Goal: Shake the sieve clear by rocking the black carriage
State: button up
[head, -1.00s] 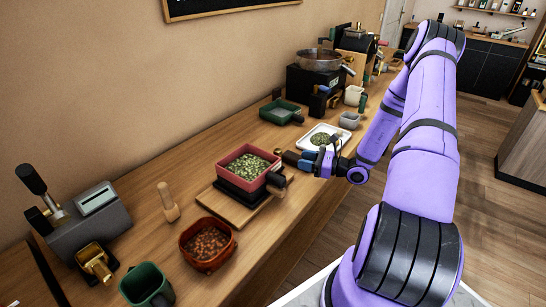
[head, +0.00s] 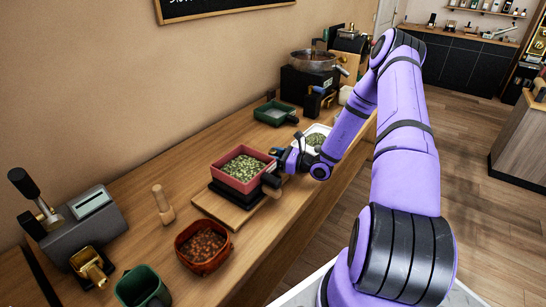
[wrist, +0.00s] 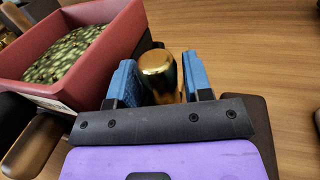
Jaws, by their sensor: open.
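The sieve (head: 243,183), a square red box holding green beans, sits on the black carriage (head: 231,195) on a wooden board (head: 222,209). It also fills the upper left of the wrist view (wrist: 118,52). My gripper (head: 283,157) is at the right side of the red box. In the wrist view its blue fingers are open, one on each side of an upright brass knob (wrist: 158,72). I cannot tell whether the fingers touch the knob. My wrist hides the knob in the head view.
A brown bin of reddish beans (head: 186,236) and a green cup (head: 141,288) stand nearer. A wooden tamper (head: 162,204) is to the left. A white tray (head: 325,129) and a green tray (head: 273,110) lie beyond. The wall bounds the counter's left side.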

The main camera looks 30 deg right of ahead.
aim_at(267, 163)
jog(key=shift+w+a, duration=0.1)
grip_shut()
jog(key=shift+s+a, duration=0.3)
jog(key=shift+a, duration=0.5)
jog(key=shift+s+a, duration=0.25)
jog(key=shift+a, duration=0.5)
jog(key=shift+s+a, duration=0.3)
jog(key=shift+a, duration=0.5)
grip_release()
jog(key=shift+s+d, duration=0.25)
jog(key=shift+s, duration=0.05)
jog(key=v, duration=1)
